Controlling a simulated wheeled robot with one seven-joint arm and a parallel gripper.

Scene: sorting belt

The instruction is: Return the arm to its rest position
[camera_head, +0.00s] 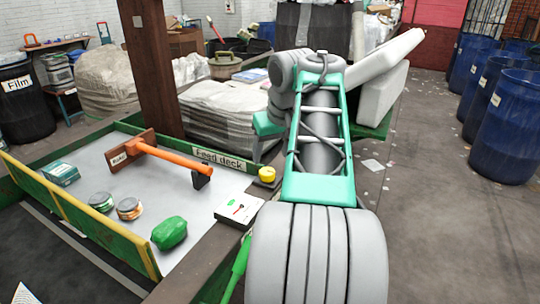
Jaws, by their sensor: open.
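My arm (320,190) rises from the bottom of the view as a large grey joint, then a green and grey link. It bends at a grey elbow joint near the top centre. Past the elbow the arm is mostly hidden behind its own link, and a green part shows left of it. My gripper cannot be seen, and nothing held by it shows.
The feed deck (216,197), left of my arm, carries a teal box (61,173), two cans (129,208), a green lump (169,233) and an orange-handled bar (170,157). A brown post (154,70) stands behind. Blue barrels (505,125) line the right; floor between is open.

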